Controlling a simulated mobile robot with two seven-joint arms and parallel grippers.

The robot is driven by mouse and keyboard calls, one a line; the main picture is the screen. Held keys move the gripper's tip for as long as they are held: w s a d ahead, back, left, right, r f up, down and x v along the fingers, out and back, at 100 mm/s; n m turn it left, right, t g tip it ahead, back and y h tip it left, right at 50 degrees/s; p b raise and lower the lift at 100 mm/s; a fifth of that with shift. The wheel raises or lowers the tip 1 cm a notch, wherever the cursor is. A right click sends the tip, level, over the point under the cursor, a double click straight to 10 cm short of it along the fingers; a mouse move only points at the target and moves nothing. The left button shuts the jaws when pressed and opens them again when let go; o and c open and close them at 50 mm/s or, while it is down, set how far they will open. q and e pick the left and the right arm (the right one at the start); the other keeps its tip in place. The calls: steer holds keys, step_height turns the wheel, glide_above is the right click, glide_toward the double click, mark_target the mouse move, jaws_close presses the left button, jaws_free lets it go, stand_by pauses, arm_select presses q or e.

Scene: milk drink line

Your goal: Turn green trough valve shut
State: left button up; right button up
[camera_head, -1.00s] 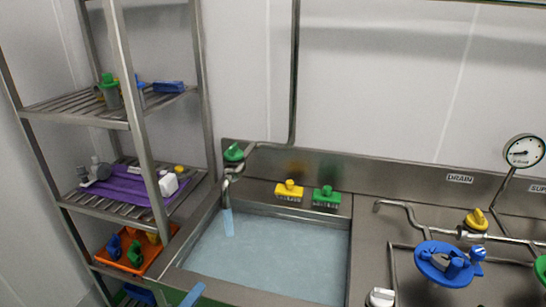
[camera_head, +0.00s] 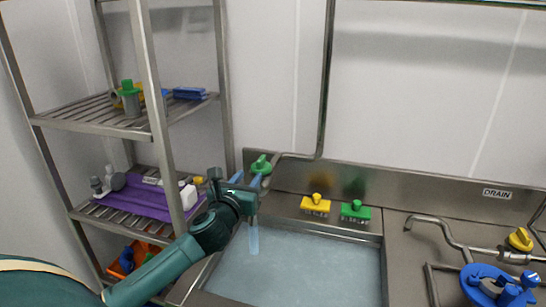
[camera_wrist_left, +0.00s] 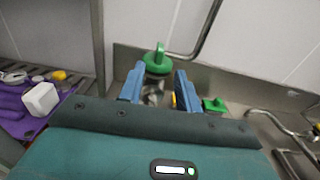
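The green trough valve (camera_head: 261,165) is a green handle on the pipe above the left back corner of the trough. In the left wrist view the green valve (camera_wrist_left: 158,62) shows just beyond and between my fingertips. My left gripper (camera_head: 246,179) is just in front of the valve, its blue fingers pointing at it. In the left wrist view the left gripper (camera_wrist_left: 160,85) has its fingers apart, with nothing held between them. Water runs from the spout into the trough (camera_head: 300,262), which holds water. The spout is partly hidden by my gripper. My right gripper is not in view.
A yellow brush (camera_head: 316,206) and a green brush (camera_head: 355,211) sit on the trough's back ledge. A metal rack (camera_head: 150,110) with purple cloth, bottles and fittings stands close on the left. A vertical pipe (camera_head: 328,80) rises behind. A blue-handled fitting (camera_head: 490,287) is at right.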

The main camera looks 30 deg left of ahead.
mark_target(264, 156)
arm_select(q)
steer(key=x, duration=1.2)
steer(key=shift+w+p, duration=0.2)
steer(key=shift+p, duration=0.15)
steer(key=shift+c, duration=0.2)
jaws_close()
